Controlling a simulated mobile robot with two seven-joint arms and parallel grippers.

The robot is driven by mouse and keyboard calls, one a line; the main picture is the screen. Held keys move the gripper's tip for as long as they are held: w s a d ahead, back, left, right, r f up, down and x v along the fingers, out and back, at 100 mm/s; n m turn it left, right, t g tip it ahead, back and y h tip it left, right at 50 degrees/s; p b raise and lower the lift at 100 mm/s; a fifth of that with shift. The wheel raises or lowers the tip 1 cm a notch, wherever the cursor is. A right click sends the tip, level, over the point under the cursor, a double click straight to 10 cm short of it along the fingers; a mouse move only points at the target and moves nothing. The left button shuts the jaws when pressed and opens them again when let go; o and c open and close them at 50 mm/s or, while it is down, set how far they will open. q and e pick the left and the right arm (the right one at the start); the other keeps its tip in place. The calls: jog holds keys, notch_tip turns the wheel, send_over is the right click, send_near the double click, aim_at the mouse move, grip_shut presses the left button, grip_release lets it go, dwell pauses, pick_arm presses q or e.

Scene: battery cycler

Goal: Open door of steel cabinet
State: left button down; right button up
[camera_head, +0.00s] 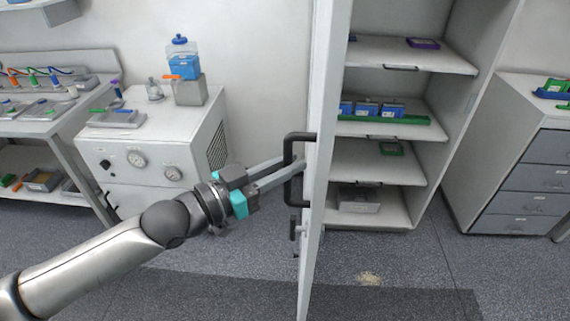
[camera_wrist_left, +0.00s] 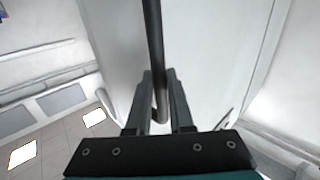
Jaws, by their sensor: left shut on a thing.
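The steel cabinet (camera_head: 470,40) stands at the upper right of the head view. Its door (camera_head: 325,120) is swung open and seen nearly edge-on, with the shelves showing to its right. The black bar handle (camera_head: 289,150) is on the door's left face. My left gripper (camera_head: 285,167) reaches in from the left and is shut on this handle. In the left wrist view, the dark handle (camera_wrist_left: 154,50) runs down between the two fingers (camera_wrist_left: 160,105). My right gripper is in neither view.
Shelves inside hold blue battery holders on a green tray (camera_head: 385,117) and a grey box (camera_head: 358,199). A white machine with gauges (camera_head: 165,150) stands left of the door. A drawer unit (camera_head: 525,165) stands at the right.

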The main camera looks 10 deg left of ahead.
pick_arm(q)
jog(key=shift+a+r, duration=0.15)
jog(key=shift+a, duration=0.05)
jog(key=c, duration=0.8)
grip_release()
jog(key=shift+w, duration=0.15)
jog(key=shift+d, duration=0.1)
jog(key=p+v, duration=0.2)
jog(key=v, duration=1.3)
